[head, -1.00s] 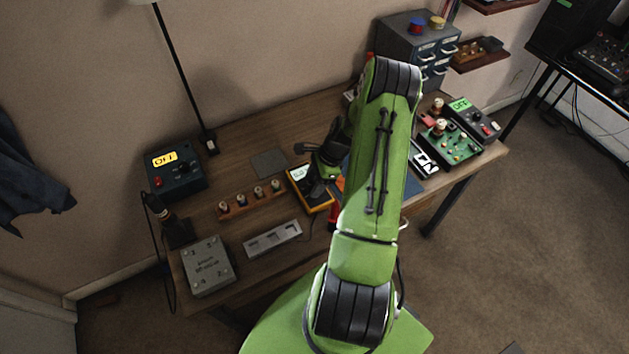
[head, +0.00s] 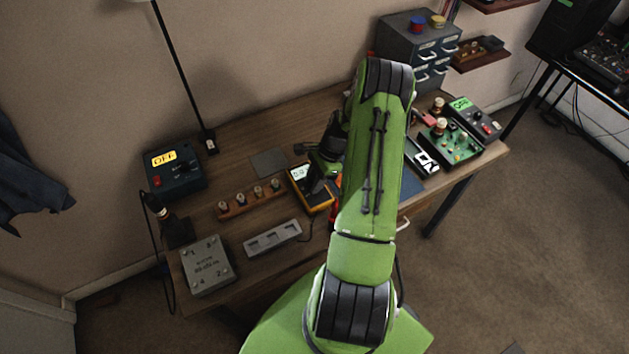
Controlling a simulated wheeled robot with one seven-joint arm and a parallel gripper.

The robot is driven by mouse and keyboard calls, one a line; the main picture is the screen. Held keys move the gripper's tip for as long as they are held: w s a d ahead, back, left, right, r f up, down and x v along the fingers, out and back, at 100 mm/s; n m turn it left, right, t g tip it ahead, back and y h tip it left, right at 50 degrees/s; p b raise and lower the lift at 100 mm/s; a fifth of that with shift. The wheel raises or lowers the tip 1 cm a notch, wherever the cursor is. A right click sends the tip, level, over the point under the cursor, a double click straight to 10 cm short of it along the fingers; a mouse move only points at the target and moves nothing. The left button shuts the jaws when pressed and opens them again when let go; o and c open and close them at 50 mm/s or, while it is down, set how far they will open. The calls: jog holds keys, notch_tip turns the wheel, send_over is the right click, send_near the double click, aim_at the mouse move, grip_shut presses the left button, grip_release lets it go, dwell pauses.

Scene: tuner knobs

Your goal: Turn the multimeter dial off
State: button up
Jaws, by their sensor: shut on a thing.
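The yellow-edged multimeter (head: 322,206) lies on the wooden workbench near its middle, with its pale display (head: 299,172) showing at the upper left. The characters on the display are too small to read surely. My gripper (head: 316,186) is over the multimeter's face, pointing down, and is shut on the dial. The dial itself is hidden under the dark fingers. My green arm covers the bench to the right of the meter.
A row of knobs on a wooden strip (head: 250,198) and a grey slotted block (head: 272,238) lie left of the meter. A dark box reading OFF (head: 175,168) stands at the back left. A green circuit board (head: 452,144) is at the right.

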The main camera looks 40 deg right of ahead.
jog(key=n+g+b, duration=0.1)
jog(key=n, duration=0.1)
jog(key=n+g, duration=0.1)
jog(key=n, duration=0.2)
jog(key=shift+w+n+b, duration=0.2)
jog(key=shift+n+b, duration=0.1)
jog(key=shift+b, duration=0.05)
jog(key=shift+n+g+b, duration=0.65)
jog(key=shift+n+g, duration=0.15)
jog(key=shift+n, duration=1.2)
jog(key=o, duration=1)
jog(key=p+v, duration=0.1)
jog(key=v, duration=1.5)
jog(key=shift+w+a+p, duration=0.15)
jog(key=shift+a+p, duration=0.1)
jog(key=shift+p, duration=0.1)
